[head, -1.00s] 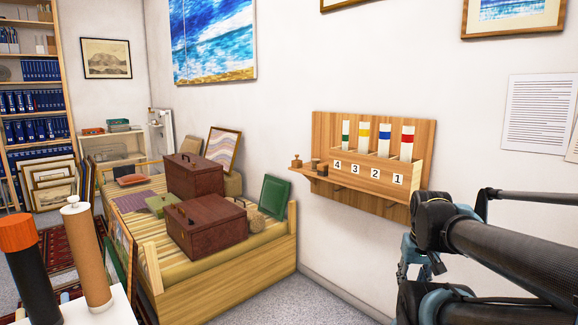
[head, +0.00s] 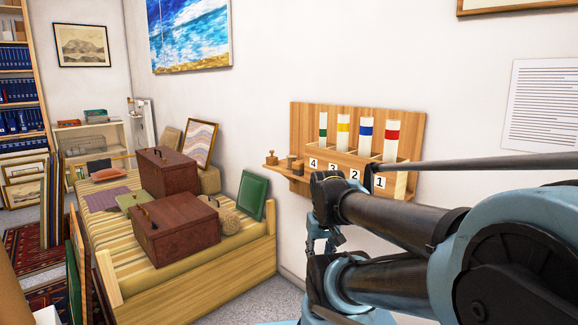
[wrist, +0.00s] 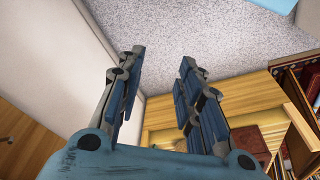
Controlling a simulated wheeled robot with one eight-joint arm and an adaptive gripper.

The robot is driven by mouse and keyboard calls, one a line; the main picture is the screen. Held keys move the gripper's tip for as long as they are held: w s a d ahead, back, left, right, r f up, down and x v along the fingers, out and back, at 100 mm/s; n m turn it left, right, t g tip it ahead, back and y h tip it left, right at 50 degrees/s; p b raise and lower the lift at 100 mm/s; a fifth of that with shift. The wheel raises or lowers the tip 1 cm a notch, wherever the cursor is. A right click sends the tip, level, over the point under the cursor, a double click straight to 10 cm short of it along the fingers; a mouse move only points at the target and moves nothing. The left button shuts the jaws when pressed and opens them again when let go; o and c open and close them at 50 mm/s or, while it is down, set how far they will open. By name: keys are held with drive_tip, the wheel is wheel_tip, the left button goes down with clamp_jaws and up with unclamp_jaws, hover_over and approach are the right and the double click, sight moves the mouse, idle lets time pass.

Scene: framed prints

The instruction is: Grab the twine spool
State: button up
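The twine spool, a tan, rounded bundle (head: 229,221), rests on the striped bench cushion, beside the right end of the front dark red box (head: 175,230) and left of a green book-like panel (head: 253,194). My gripper (wrist: 162,57) is open and empty in the wrist view, with bare grey floor beyond its fingertips. In the head view my arm reaches in from the right and its end is right of the bench, apart from the spool. I cannot make out the spool in the wrist view.
The bench's wooden end panel (head: 205,290) stands between the spool and the floor. A wall shelf (head: 377,112) with several colour-banded tubes is behind my arm. A second red box (head: 165,172) and a framed print (head: 200,143) are farther back on the bench.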

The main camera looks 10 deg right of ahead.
drive_tip(key=o, duration=0.4)
drive_tip(key=shift+r, duration=0.1)
drive_tip(key=shift+o, duration=1.4)
wheel_tip(320, 180, up, 2)
drive_tip(key=shift+a+r+n, duration=0.1)
drive_tip(key=shift+r+n, duration=0.1)
drive_tip(key=shift+n, duration=0.2)
wheel_tip(320, 180, up, 27)
drive_tip(key=n+g, duration=0.2)
drive_tip(key=n, duration=2.4)
hover_over(292, 156)
drive_tip(key=f, duration=1.1)
drive_tip(key=shift+s+a+f, duration=0.2)
drive_tip(key=shift+s+a, duration=0.05)
drive_tip(key=shift+s, duration=0.15)
drive_tip(key=shift+w+d+f, duration=0.1)
drive_tip(key=shift+w+f, duration=0.05)
drive_tip(key=shift+f, duration=1.2)
drive_tip(key=shift+w+d+f, duration=0.1)
drive_tip(key=shift+w+f, duration=0.05)
drive_tip(key=shift+f, duration=1.15)
